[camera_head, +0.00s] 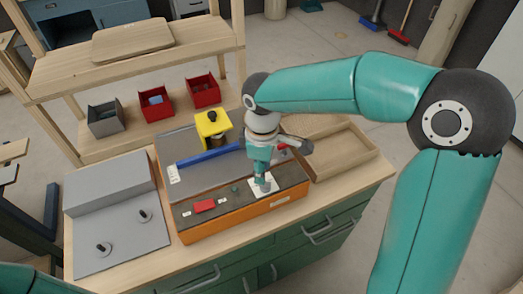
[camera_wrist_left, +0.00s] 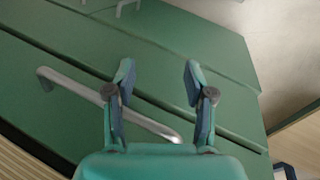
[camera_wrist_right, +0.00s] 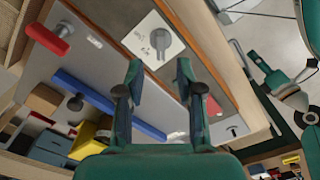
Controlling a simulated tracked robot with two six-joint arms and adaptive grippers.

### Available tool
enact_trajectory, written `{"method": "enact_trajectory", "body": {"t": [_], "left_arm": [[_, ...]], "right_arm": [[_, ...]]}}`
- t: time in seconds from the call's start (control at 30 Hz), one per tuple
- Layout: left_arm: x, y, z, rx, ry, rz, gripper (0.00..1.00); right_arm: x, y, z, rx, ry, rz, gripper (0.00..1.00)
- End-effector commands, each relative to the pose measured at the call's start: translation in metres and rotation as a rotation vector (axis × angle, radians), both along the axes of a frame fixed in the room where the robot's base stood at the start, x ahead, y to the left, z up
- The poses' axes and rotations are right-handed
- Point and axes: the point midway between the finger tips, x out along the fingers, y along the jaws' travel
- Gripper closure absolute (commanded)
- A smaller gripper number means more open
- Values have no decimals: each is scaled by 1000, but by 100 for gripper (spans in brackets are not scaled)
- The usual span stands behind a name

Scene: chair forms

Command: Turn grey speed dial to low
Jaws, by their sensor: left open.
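The grey speed dial (camera_wrist_right: 160,41) sits on a white plate on the machine's front panel, in the right wrist view. The plate (camera_head: 270,188) also shows in the head view, with the dial mostly hidden by my right gripper (camera_head: 262,181). That gripper points down at the plate. In the right wrist view my right gripper (camera_wrist_right: 159,72) is open and empty, its fingertips spread to either side of the dial's line and short of it. Contact cannot be told. My left gripper (camera_wrist_left: 160,72) is open and empty before green drawers, in the left wrist view.
The orange-sided machine (camera_head: 235,220) carries a red switch (camera_head: 205,206), a blue bar (camera_head: 210,154) and a yellow block (camera_head: 213,127). A grey box with two knobs (camera_head: 120,235) stands left. An empty wooden tray (camera_head: 345,160) lies right. Small bins (camera_head: 155,105) stand behind.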

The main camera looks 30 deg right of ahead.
Motion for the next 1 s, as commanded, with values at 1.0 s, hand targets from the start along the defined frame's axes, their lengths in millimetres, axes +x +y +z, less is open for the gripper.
{"method": "enact_trajectory", "body": {"t": [1.0], "left_arm": [[0,0,-1,0,0,0,46]], "right_arm": [[0,0,76,1,-1,1,64]]}}
